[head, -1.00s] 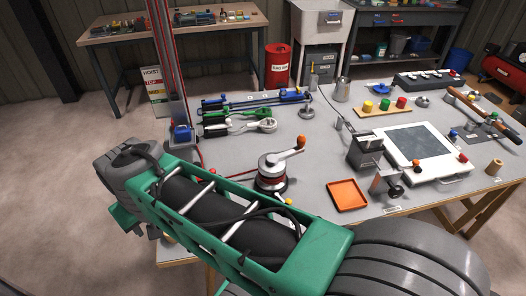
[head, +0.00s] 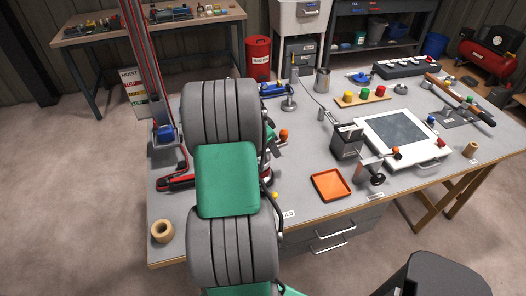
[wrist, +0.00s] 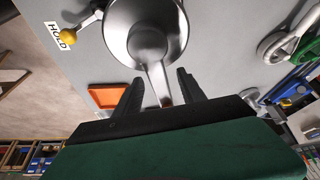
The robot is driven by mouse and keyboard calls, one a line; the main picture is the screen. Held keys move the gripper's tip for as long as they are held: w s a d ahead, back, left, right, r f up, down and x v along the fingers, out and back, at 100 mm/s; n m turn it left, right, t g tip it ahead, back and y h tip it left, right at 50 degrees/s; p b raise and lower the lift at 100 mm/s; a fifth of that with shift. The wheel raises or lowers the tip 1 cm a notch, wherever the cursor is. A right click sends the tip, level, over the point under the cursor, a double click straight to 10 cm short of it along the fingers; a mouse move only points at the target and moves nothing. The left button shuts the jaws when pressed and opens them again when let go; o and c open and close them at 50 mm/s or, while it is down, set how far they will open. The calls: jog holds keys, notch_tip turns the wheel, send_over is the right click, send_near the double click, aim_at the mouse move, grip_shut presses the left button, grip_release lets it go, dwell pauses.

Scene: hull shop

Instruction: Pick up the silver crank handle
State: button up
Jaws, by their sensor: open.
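The silver crank handle (wrist: 156,74) runs from a round silver winch top (wrist: 143,28) down between my fingers in the wrist view. Its far end has a reddish-orange knob, partly hidden by my gripper. My gripper (wrist: 160,82) is open, with one dark finger on each side of the crank arm and a gap showing on both sides. In the head view my arm hides most of the winch; the orange knob (head: 284,134) shows just right of the arm.
An orange tray (head: 331,185) lies right of the winch. A yellow knob (wrist: 68,37) stands beside a HOLD label. A grey box (head: 347,141) and white framed panel (head: 366,123) stand farther right.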

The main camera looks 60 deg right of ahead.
jog(key=shift+s+d+f, duration=0.1)
jog(key=shift+f, duration=0.2)
grip_shut()
dwell(0.5)
